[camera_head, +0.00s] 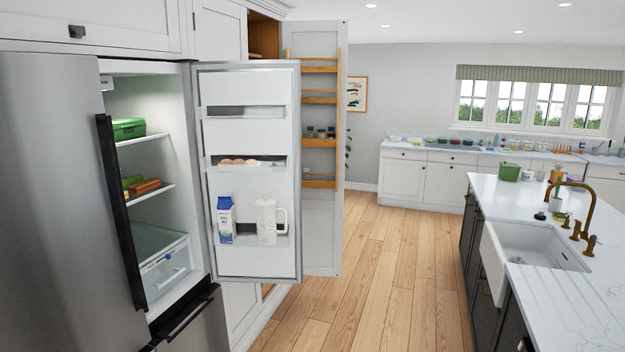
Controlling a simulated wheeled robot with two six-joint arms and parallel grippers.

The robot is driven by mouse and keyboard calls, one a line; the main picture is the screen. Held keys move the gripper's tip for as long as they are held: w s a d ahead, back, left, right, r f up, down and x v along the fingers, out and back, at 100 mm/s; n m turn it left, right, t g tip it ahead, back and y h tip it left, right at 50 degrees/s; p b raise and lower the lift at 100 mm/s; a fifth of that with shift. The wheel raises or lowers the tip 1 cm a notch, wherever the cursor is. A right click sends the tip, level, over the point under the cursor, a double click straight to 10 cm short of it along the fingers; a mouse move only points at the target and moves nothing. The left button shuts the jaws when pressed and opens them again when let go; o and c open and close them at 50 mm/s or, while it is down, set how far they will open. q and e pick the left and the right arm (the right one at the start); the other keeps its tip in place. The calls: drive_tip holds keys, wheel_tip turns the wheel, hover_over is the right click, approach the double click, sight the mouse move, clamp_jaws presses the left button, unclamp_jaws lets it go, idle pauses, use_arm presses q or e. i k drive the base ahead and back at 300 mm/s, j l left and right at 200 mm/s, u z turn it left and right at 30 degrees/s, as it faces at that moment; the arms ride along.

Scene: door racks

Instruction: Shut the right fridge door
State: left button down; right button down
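The right fridge door (247,165) stands wide open, its inner side facing me. Its racks hold several eggs (238,162), a blue and white milk carton (226,219) and a white jug (267,222). The lit fridge compartment (150,185) is exposed, with a green box (128,128) on its upper shelf and a clear drawer (166,266) at the bottom. The left fridge door (55,210) looks shut and has a dark vertical handle. Neither of my grippers is in view.
A tall cupboard door (324,240) with wooden racks stands open just behind the fridge door. A kitchen island (535,220) with a sink is on the right. The wooden floor (370,290) between is clear.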

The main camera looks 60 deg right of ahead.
sight(244, 109)
drive_tip(key=z, duration=1.95)
drive_tip(key=i+z, duration=0.1)
drive_tip(key=z, duration=0.2)
drive_tip(key=i+z, duration=0.25)
drive_tip(key=i, duration=4.95)
drive_tip(key=i+l+u, duration=0.15)
drive_tip(key=u, duration=3.85)
